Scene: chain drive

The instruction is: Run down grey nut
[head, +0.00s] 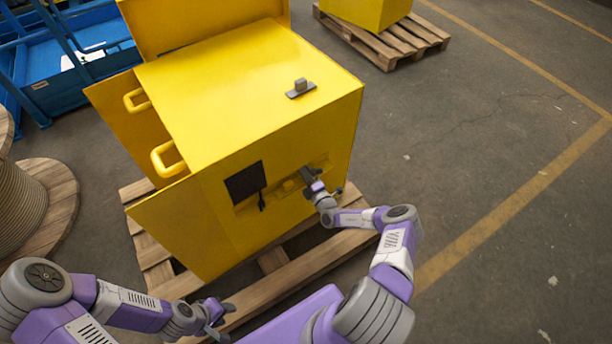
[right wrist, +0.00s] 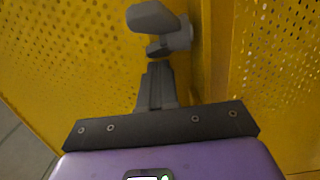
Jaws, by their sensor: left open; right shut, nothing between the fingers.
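A grey part with a rounded, lobed end (right wrist: 172,36) stands just beyond my right fingertips in the right wrist view. It may be the grey nut, but I cannot be sure. My right gripper (head: 308,178) is at the front opening of the yellow machine (head: 250,75). Its fingers are shut, with nothing between them, and their tips appear close to the grey part; I cannot tell whether they touch. In the head view the gripper and wrist cover much of this spot. My left gripper (head: 221,312) is open and empty, low in front of the pallet.
A small grey block on a dark plate (head: 300,88) lies on the machine's top. Perforated yellow walls (right wrist: 275,60) stand close around my right gripper. The machine sits on a wooden pallet (head: 270,262). A cable reel (head: 45,200) stands at left. The floor at right is clear.

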